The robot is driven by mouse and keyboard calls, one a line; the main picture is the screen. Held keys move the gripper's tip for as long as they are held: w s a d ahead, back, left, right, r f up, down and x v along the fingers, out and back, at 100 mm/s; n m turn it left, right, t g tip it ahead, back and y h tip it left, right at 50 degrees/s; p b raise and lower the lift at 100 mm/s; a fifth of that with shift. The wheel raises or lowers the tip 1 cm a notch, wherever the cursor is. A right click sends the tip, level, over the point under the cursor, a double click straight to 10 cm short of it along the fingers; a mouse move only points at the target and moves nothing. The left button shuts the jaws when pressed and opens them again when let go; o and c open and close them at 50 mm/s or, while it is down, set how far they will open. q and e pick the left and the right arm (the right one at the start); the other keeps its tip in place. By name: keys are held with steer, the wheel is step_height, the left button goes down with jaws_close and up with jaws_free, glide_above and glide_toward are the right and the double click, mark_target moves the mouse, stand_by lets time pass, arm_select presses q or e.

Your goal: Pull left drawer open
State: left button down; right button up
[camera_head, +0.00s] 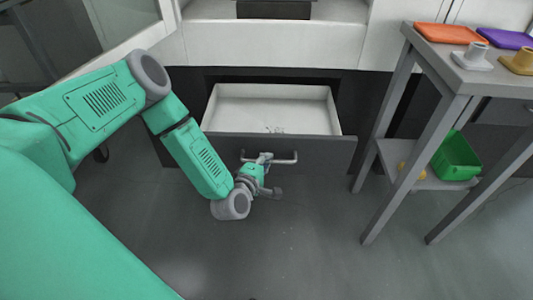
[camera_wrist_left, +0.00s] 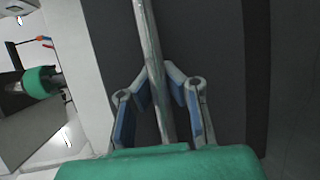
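The drawer (camera_head: 318,150) has a dark grey front and a white inside, and it stands pulled out from the cabinet below the white counter. A few small, unclear items lie on its floor. Its bar handle (camera_head: 284,160) runs across the front. My left gripper (camera_head: 262,162) is at the left part of the handle. In the left wrist view its two fingers close in on both sides of the handle bar (camera_wrist_left: 147,30), with the tips against it. The gripper hides part of the handle in the head view. My right gripper is not in view.
A grey side table (camera_head: 460,80) stands at right, with orange (camera_head: 450,33) and purple (camera_head: 507,38) trays on top. A green bin (camera_head: 456,158) sits on its lower shelf. The floor in front of the drawer is clear.

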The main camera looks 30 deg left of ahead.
arm_select(q)
steer(key=shift+a+f, duration=0.15)
steer(key=shift+a, duration=0.1)
steer(key=c, duration=1.6)
jaws_free()
steer(key=shift+d+r, duration=0.2)
steer(key=shift+d, duration=0.15)
steer(key=shift+o, duration=0.2)
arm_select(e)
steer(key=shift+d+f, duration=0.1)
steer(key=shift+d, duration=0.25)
arm_select(q)
steer(key=shift+a, duration=0.1)
steer(key=shift+s+a, duration=0.15)
steer(key=shift+s, duration=0.35)
steer(key=v, duration=1.1)
steer(key=shift+d, duration=0.25)
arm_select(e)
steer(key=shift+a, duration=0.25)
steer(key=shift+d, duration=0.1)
